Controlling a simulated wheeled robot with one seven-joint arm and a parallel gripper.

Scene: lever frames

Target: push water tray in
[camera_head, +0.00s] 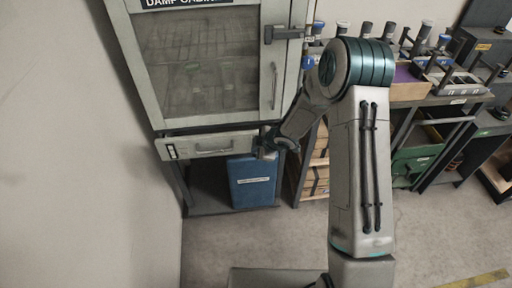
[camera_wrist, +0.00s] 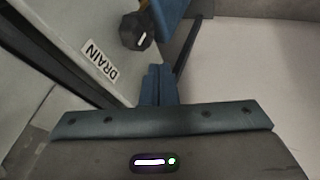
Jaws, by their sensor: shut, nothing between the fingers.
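The water tray (camera_head: 207,146) is the light grey drawer-like front with a handle, low on the damp cabinet (camera_head: 140,75) in the head view. My gripper (camera_head: 262,153) is at the tray's right end. In the wrist view my gripper (camera_wrist: 158,72) has its blue fingers shut together with nothing between them. Beside them is a pale panel (camera_wrist: 75,35) with a DRAIN label (camera_wrist: 100,60), seemingly the tray front, and a dark knob (camera_wrist: 137,31). The fingertips lie close to the panel's edge; I cannot tell whether they touch it. My arm hides part of the cabinet's right side.
A blue box (camera_head: 253,183) stands on the lower shelf under the tray. The glass cabinet door (camera_head: 205,60) above looks shut, with its handle on the right. The floor in front (camera_head: 250,235) is clear.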

